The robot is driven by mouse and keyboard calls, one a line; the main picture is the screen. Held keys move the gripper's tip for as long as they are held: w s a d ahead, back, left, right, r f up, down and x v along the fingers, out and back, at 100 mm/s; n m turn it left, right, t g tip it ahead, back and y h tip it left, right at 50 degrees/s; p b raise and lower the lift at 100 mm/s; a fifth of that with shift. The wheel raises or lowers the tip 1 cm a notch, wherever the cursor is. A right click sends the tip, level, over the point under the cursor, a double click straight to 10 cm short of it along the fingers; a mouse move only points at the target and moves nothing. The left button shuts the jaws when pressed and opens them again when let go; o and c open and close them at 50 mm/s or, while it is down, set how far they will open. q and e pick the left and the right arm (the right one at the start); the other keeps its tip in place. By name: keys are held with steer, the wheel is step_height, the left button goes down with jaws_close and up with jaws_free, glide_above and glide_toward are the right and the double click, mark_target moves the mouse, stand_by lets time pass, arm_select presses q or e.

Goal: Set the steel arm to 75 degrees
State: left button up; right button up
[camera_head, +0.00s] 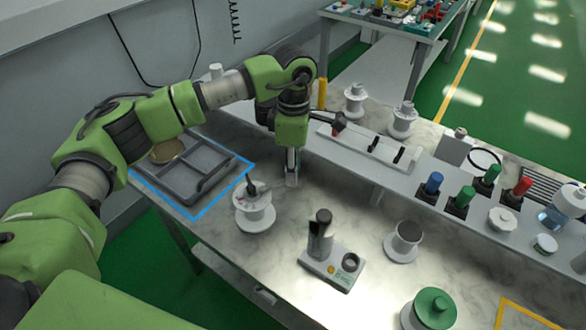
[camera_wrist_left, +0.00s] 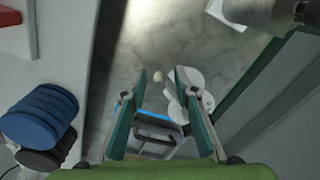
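I cannot tell for certain which part is the steel arm. A small fixture (camera_head: 332,268) on the bench carries an upright metallic piece (camera_head: 318,238) with a dark top. On the raised ledge, a white slotted panel (camera_head: 362,152) has dark levers and a dark red-tipped knob (camera_head: 339,122). My left gripper (camera_head: 291,178) points down above the bench, left of the slotted panel and behind the white spool (camera_head: 254,212). In the left wrist view its fingers (camera_wrist_left: 160,74) are apart with nothing between them. My right gripper is not in view.
A grey divided tray (camera_head: 190,168) lies inside blue tape at left. White spools (camera_head: 403,243) and a green-topped one (camera_head: 430,310) stand on the bench. Blue, green and red knobs (camera_head: 433,184) line the ledge at right.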

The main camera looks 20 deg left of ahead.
arm_select(q)
step_height(320, 180, up, 11)
steer(key=shift+w+r, duration=0.2)
steer(key=shift+w, duration=0.05)
stand_by(0.5)
